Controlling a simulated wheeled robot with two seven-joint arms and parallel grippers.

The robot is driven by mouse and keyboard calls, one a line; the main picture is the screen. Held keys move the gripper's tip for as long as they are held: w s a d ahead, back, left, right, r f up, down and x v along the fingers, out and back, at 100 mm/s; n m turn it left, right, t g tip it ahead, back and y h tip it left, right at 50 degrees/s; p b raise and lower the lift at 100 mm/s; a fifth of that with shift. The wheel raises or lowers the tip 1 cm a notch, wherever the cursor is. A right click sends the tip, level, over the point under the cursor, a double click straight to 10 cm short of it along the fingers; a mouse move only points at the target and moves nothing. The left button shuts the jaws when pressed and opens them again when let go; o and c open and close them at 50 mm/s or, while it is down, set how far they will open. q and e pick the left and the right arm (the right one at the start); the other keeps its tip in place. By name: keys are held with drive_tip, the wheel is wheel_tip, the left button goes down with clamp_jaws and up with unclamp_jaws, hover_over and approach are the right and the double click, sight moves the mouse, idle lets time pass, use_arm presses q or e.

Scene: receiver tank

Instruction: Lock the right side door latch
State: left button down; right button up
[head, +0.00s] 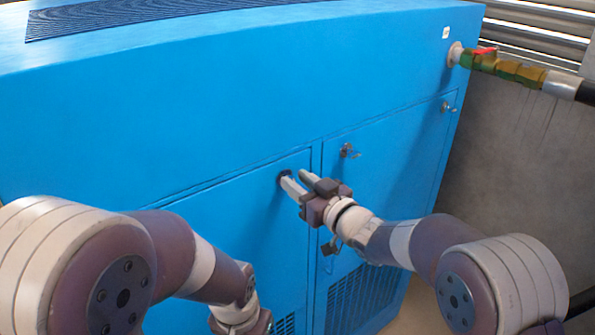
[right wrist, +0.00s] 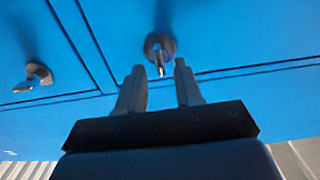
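The blue cabinet has a left door (head: 235,225) and a right door (head: 395,165). My right gripper (head: 295,180) is open at the upper right corner of the left door. A dark latch (head: 285,175) there is partly hidden by the fingers in the head view. In the right wrist view this latch (right wrist: 160,48) has a small lever lying just ahead of the gap between the open fingertips (right wrist: 158,68); I see no grip on it. The right door has a latch (head: 348,151) at its upper left and another (head: 445,106) at its upper right. My left gripper (head: 240,322) is low, partly cut off.
A pipe with a brass valve and red handle (head: 483,51) leaves the cabinet's upper right. A grey wall (head: 510,150) stands at the right. Vent slots (head: 360,295) are low on the right door.

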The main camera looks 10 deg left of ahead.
drive_tip(key=shift+a+r, duration=0.1)
drive_tip(key=shift+a, duration=0.5)
drive_tip(key=shift+w+d, duration=0.3)
drive_tip(key=shift+c, duration=0.3)
drive_tip(key=c, duration=0.5)
drive_tip(key=shift+s+a, duration=0.15)
clamp_jaws()
